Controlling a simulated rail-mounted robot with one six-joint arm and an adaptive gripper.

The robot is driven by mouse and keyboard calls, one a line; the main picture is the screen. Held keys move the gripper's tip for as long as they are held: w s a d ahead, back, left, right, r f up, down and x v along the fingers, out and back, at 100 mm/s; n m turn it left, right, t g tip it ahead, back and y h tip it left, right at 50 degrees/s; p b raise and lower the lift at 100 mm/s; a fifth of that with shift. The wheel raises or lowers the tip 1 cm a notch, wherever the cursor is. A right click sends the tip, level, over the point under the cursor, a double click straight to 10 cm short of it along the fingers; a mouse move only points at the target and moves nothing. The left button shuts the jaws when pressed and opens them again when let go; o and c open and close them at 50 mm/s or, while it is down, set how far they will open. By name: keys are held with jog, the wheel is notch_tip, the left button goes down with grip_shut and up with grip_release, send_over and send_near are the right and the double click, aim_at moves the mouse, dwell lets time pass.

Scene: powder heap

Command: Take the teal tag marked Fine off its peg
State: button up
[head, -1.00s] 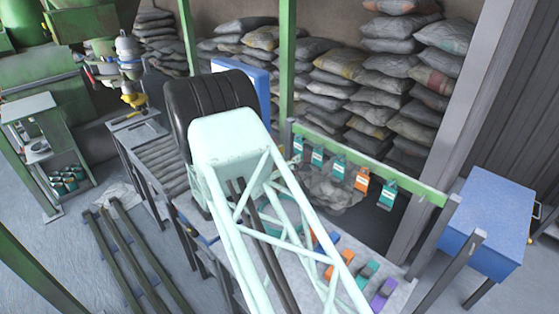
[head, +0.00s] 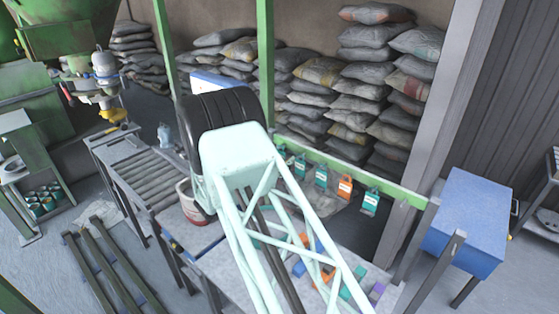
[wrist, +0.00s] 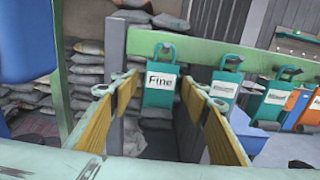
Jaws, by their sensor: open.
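The teal tag marked Fine (wrist: 160,85) hangs from a green rail (wrist: 215,55) in the middle of the wrist view, its white label facing me. My gripper (wrist: 160,97) is open, with one yellow-padded finger on each side of the tag in the picture. The fingers appear apart from the tag; I cannot tell how far its body lies beyond the fingertips. In the head view my arm hides the gripper, and the labels on the row of tags are too small to read.
More tags hang to the right on the rail, including a teal one (wrist: 224,88) close beside my right finger and an orange one (head: 345,187). Stacked sacks (head: 370,80) stand behind. A blue box (head: 465,220) stands right of the rail. Coloured blocks lie on the bench below.

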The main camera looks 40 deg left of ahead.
jog(key=shift+c, duration=0.2)
jog(key=c, duration=0.9)
jog(key=shift+r, duration=0.7)
jog(key=shift+s, duration=0.2)
jog(key=shift+s+a+b, duration=0.15)
jog(key=shift+s+b, duration=0.5)
jog(key=shift+s, duration=2.1)
jog(key=shift+s+r, duration=0.1)
jog(key=shift+s, duration=0.05)
jog(key=shift+s+r, duration=0.35)
jog(key=shift+s, duration=0.45)
jog(key=shift+s+r, duration=0.3)
jog(key=shift+s, duration=0.5)
jog(key=shift+s+r, duration=0.35)
jog(key=shift+s, duration=0.45)
